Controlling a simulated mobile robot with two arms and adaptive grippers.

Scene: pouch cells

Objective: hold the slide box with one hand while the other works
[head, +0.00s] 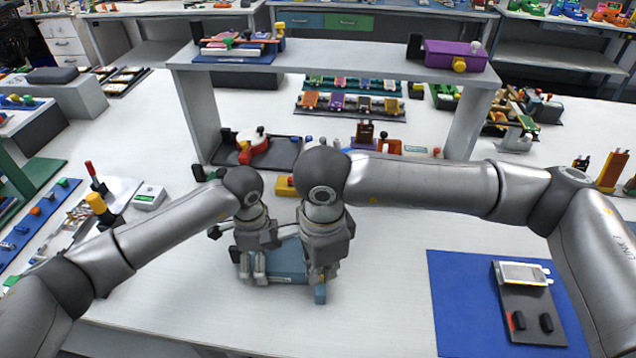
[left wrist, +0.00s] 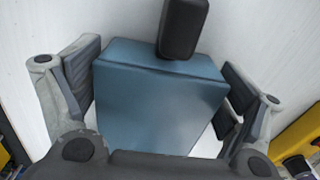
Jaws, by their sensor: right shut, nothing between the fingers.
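The slide box (head: 288,262) is a blue box lying flat on the white table in front of me. In the head view my left gripper (head: 253,272) is at the box's left part. My right gripper (head: 318,282) is shut and empty at the box's right end. A small blue piece shows at its tips; I cannot tell whether it belongs to the box. A dark rounded part (left wrist: 183,28) overlaps the box's far edge.
A grey shelf (head: 340,68) bridges the table behind my arms. A blue mat (head: 455,300) with a dark device (head: 530,310) lies at the right. A small scale (head: 149,197) and tools lie at the left. The table in front of the box is clear.

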